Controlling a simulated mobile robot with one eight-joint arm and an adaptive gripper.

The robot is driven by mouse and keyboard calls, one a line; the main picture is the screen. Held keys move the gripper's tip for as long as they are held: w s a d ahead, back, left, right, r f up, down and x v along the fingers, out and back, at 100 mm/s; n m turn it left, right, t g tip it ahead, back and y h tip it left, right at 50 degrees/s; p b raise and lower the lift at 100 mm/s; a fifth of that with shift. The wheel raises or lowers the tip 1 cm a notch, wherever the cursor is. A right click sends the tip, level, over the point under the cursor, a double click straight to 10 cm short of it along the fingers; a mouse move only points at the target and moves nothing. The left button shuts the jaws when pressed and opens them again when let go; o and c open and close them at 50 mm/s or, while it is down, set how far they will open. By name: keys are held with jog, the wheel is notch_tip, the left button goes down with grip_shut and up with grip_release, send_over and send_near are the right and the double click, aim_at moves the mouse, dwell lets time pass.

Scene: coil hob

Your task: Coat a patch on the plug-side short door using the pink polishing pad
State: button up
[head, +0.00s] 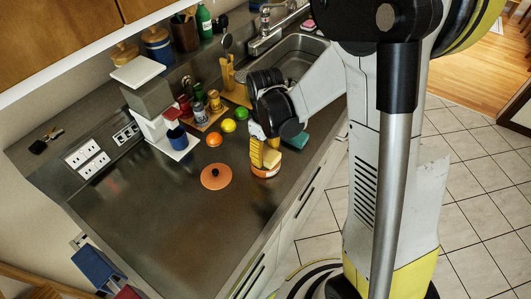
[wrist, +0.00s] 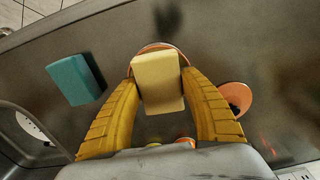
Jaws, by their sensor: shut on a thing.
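My gripper (head: 264,150) is low over the counter and shut on a pale yellow block-shaped pad (wrist: 158,85). The pad is over a round orange tub (head: 264,174); its rim (wrist: 152,47) shows behind the pad in the wrist view. I cannot tell whether the pad touches the tub's contents. A small pink pad (head: 309,24) lies by the sink, apart from my gripper. Cabinet fronts with dark handles (head: 258,272) run below the counter's front edge; I cannot tell which is the plug-side short door.
An orange lid with a black knob (head: 216,176) lies left of the tub. A teal sponge (wrist: 76,80) lies on the other side. Fruit, jars and a white stand with a blue mug (head: 176,138) are behind. Wall sockets (head: 87,158) are at left. The front left counter is clear.

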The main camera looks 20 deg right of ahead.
aim_at(266, 152)
jog(key=shift+r+p, duration=2.25)
jog(key=shift+r, duration=1.2)
jog(key=shift+f, duration=0.1)
